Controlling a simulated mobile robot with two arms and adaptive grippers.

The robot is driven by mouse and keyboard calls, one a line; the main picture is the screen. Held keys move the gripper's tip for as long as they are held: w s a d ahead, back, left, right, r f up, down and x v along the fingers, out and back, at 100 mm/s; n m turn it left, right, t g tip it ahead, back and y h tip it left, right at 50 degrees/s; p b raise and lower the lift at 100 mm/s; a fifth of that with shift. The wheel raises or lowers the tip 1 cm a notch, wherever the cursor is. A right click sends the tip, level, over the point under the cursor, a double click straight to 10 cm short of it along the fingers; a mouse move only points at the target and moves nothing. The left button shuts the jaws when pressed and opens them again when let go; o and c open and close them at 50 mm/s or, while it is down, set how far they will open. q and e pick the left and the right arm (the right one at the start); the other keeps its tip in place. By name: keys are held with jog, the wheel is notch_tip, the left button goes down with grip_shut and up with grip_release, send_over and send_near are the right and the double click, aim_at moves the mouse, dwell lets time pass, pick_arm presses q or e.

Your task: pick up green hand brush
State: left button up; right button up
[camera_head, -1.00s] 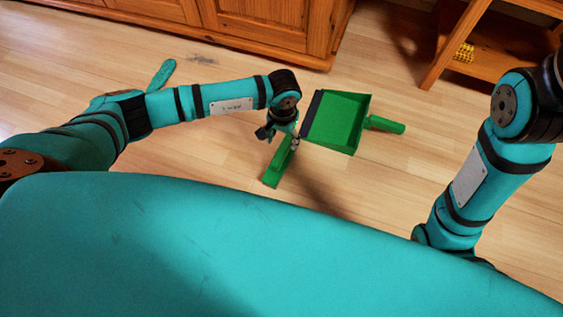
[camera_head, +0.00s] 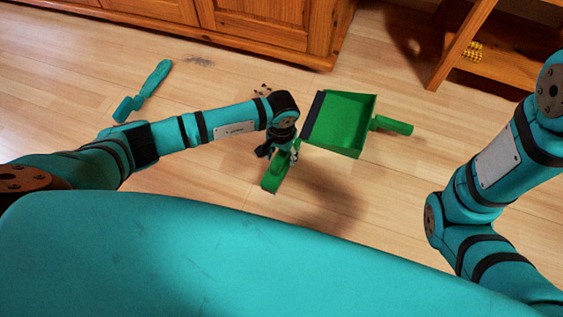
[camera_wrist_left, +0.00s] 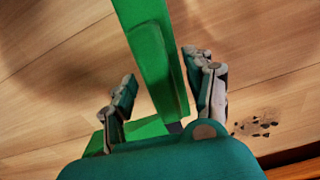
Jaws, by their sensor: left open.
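The green hand brush (camera_head: 272,178) lies on the wooden floor near the middle of the head view. My left gripper (camera_head: 279,155) is right over it and hides part of it. In the left wrist view, the brush (camera_wrist_left: 151,65) runs between the two spread fingers of the left gripper (camera_wrist_left: 160,68). The gripper is open, with a gap visible on the left side of the brush; contact on the right side cannot be told. My right arm is at the right edge of the head view, and its gripper does not show.
A green dustpan (camera_head: 345,115) lies just right of the brush. Dark debris (camera_head: 262,90) is on the floor beyond my left wrist. A wooden cabinet (camera_head: 250,28) and wooden shelf unit (camera_head: 458,45) stand at the back.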

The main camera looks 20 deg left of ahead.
pick_arm(q)
grip_shut()
jog(key=shift+r, duration=0.1)
dwell(0.3)
